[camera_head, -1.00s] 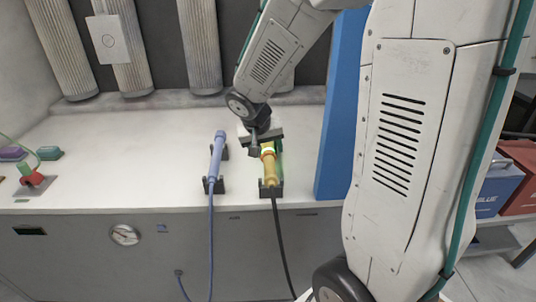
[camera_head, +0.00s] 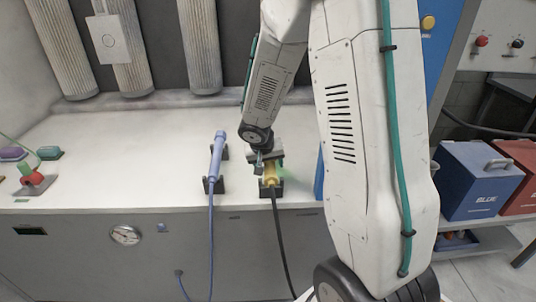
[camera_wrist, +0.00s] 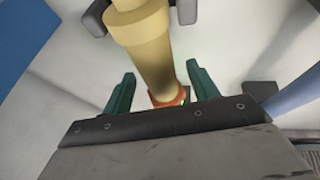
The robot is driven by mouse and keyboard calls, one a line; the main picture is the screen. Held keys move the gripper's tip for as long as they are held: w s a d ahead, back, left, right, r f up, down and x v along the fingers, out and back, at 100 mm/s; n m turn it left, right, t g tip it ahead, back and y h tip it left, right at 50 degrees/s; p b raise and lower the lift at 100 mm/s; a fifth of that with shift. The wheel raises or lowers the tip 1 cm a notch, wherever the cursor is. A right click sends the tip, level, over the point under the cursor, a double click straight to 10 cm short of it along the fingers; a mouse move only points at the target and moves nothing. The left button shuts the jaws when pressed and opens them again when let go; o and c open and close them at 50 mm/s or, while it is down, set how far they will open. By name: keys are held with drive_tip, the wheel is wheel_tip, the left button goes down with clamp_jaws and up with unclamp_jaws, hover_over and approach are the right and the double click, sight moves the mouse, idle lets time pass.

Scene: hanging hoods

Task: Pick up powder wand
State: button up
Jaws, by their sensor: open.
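A yellow wand (camera_head: 271,178) with a black cable lies in a dark cradle (camera_head: 270,193) near the counter's front edge. My gripper (camera_head: 265,166) is over the wand and hides part of it. In the wrist view my gripper (camera_wrist: 161,72) is open, its two green fingers on either side of the yellow wand (camera_wrist: 150,50), with gaps between them and the wand. An orange band shows on the wand near the palm. A blue wand (camera_head: 216,155) with a blue cable lies in its own cradle to the left. Neither wand carries a readable label.
The white counter (camera_head: 110,150) is mostly clear. Small coloured blocks (camera_head: 48,153) and a red-and-green item (camera_head: 33,179) sit at its left. Ribbed columns (camera_head: 198,50) stand behind. A blue box (camera_head: 478,180) stands on a shelf at right.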

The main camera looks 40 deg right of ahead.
drive_tip(key=c, duration=1.1)
drive_tip(key=shift+r, duration=0.1)
drive_tip(key=shift+c, duration=0.2)
drive_tip(key=shift+r, duration=0.8)
drive_tip(key=shift+v, duration=1.05)
drive_tip(key=s+a, duration=0.8)
drive_tip(key=a, duration=0.6)
drive_tip(key=shift+s+a+r, duration=0.15)
drive_tip(key=shift+a+r, duration=0.05)
drive_tip(key=shift+r, duration=1.05)
drive_tip(key=shift+s+a+r, duration=0.15)
drive_tip(key=shift+r, duration=1.1)
